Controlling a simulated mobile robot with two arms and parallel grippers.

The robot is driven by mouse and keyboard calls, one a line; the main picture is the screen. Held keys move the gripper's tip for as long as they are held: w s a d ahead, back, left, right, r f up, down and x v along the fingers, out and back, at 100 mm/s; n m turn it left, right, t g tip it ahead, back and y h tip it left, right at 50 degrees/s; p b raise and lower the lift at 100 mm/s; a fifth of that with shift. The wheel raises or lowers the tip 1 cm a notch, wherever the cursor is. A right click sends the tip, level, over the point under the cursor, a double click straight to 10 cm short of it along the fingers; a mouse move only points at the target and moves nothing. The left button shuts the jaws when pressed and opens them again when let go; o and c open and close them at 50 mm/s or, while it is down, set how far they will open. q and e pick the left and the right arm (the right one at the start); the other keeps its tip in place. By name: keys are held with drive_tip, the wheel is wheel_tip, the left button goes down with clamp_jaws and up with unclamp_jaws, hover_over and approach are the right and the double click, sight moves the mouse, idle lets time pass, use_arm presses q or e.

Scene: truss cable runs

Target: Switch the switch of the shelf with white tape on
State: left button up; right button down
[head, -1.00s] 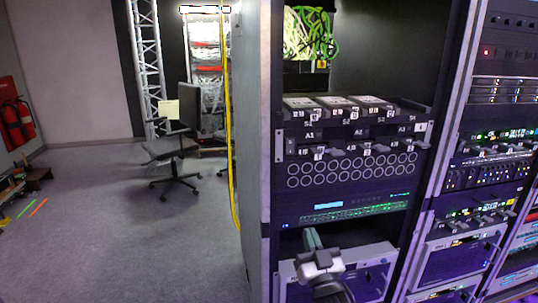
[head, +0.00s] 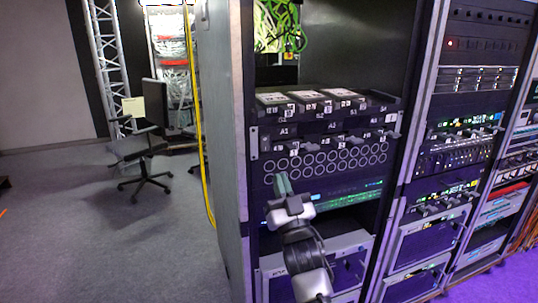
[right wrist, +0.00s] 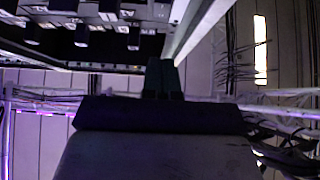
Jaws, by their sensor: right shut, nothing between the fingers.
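The near rack (head: 240,190) holds a shelf of switches (head: 330,125) with several small white labels along its front. I cannot tell which marking is the white tape, or whether any switch is on. My right gripper (head: 282,184) is shut and empty, pointing up in front of the rack's left side, just below the panel of round rings (head: 330,160). In the right wrist view, its fingers (right wrist: 163,78) are together at the centre, and dark blocks with pale labels (right wrist: 82,35) are at upper left, apart from them. My left gripper is not in view.
White-topped units (head: 320,97) sit above the switch shelf, below an open bay with green cables (head: 280,25). A green-lit panel (head: 345,192) is behind my gripper. More racks (head: 460,130) stand to the right. A chair (head: 143,150) stands on open floor at left.

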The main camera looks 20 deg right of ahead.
sight(265, 146)
drive_tip(key=w+r, duration=0.1)
drive_tip(key=w, duration=0.1)
drive_tip(key=w+r+p, duration=0.1)
drive_tip(key=w, duration=0.3)
drive_tip(key=shift+w+a+r, duration=0.1)
drive_tip(key=shift+w+r, duration=0.2)
drive_tip(key=shift+r, duration=0.1)
drive_tip(key=shift+w+f, duration=0.15)
drive_tip(key=shift+w, duration=0.5)
